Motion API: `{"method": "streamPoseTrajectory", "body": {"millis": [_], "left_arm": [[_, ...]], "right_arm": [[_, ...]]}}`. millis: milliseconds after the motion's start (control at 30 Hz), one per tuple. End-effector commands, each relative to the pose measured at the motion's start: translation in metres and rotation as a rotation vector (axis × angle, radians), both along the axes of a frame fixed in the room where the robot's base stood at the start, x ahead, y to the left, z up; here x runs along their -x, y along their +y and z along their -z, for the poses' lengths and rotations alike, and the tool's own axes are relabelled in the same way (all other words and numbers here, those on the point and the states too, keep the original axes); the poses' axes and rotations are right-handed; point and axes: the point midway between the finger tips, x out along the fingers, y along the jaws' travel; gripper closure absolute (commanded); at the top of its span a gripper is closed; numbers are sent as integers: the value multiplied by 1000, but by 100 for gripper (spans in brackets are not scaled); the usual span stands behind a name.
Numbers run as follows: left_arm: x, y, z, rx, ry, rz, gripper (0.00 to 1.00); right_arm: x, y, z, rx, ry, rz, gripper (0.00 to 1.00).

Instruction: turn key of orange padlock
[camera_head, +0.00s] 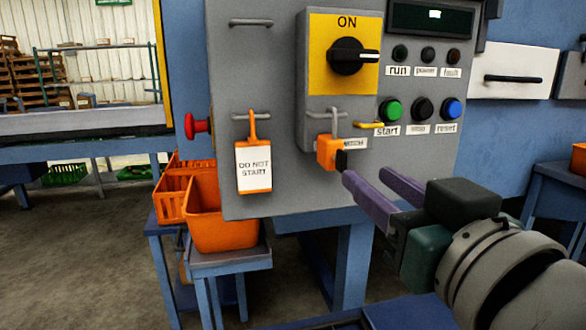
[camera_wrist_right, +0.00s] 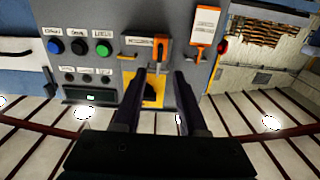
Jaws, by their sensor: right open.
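The orange padlock (camera_head: 327,152) hangs from a metal hasp below the yellow switch plate on the grey control panel. A dark key (camera_head: 341,161) stands out from its lower right side. My right gripper (camera_head: 366,177) is open, with two purple fingers apart and nothing between them, just in front of and to the lower right of the padlock and key. In the right wrist view, which looks upside down, the padlock (camera_wrist_right: 160,48) shows beyond the gap between the fingertips (camera_wrist_right: 160,73). The key is hard to make out there. My left gripper is not in view.
The panel carries a black rotary switch (camera_head: 352,56), a green start button (camera_head: 391,110) and a blue reset button (camera_head: 451,108). An orange "DO NOT START" tag (camera_head: 253,168) hangs left of the padlock. Orange crates (camera_head: 222,222) stand below left.

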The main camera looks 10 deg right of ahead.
Motion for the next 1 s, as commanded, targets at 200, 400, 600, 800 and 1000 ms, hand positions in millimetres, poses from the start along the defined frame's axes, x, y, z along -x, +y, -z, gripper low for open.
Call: {"method": "streamPoseTrajectory", "body": {"millis": [200,400,600,800,1000], "left_arm": [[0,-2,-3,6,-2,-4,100],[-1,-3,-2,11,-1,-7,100],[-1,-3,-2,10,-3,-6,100],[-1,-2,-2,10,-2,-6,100],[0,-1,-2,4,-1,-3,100]], "right_arm": [[-41,1,-1,2,-1,0,59],[-68,2,0,2,1,0,59],[-77,3,0,1,2,1,59],[-77,3,0,0,3,1,59],[-77,2,0,0,3,1,79]]}}
